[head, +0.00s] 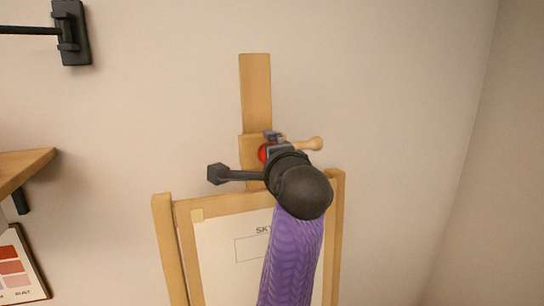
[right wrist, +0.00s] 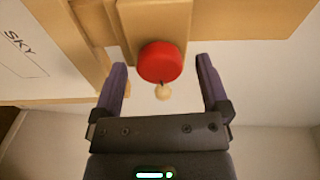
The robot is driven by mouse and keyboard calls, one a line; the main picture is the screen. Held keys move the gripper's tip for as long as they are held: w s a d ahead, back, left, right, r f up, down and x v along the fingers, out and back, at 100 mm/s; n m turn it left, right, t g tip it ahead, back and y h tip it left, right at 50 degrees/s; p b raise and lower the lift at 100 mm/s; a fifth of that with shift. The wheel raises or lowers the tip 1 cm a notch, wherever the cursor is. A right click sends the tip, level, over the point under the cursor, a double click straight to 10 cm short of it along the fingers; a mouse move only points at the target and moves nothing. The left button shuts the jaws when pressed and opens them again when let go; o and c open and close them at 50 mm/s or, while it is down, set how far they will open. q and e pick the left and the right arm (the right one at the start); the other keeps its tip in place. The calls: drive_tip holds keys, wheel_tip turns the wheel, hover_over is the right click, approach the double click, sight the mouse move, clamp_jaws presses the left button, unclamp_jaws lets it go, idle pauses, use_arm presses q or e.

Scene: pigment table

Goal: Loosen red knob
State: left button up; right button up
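The red knob (head: 263,153) shows as a small red patch on the easel's upright in the head view, mostly covered by my right gripper (head: 274,140). In the right wrist view the round red knob (right wrist: 160,62) sits on a wooden block of the easel. There my right gripper (right wrist: 161,66) is open, with one dark finger on each side of the knob and a visible gap on both sides. The fingers hold nothing. My left gripper is not in view.
The wooden easel (head: 256,90) stands before a plain wall and carries a white sheet (head: 215,250) marked SKY. A light wooden peg (head: 310,144) sticks out right of the gripper. A shelf corner (head: 25,170) and color chart (head: 20,270) are at left. The right side is clear.

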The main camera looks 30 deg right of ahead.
drive_tip(key=f+b+v, duration=0.1)
drive_tip(key=b+v, duration=0.1)
drive_tip(key=v, duration=0.8)
drive_tip(key=shift+r+b, duration=0.35)
drive_tip(key=shift+r, duration=0.1)
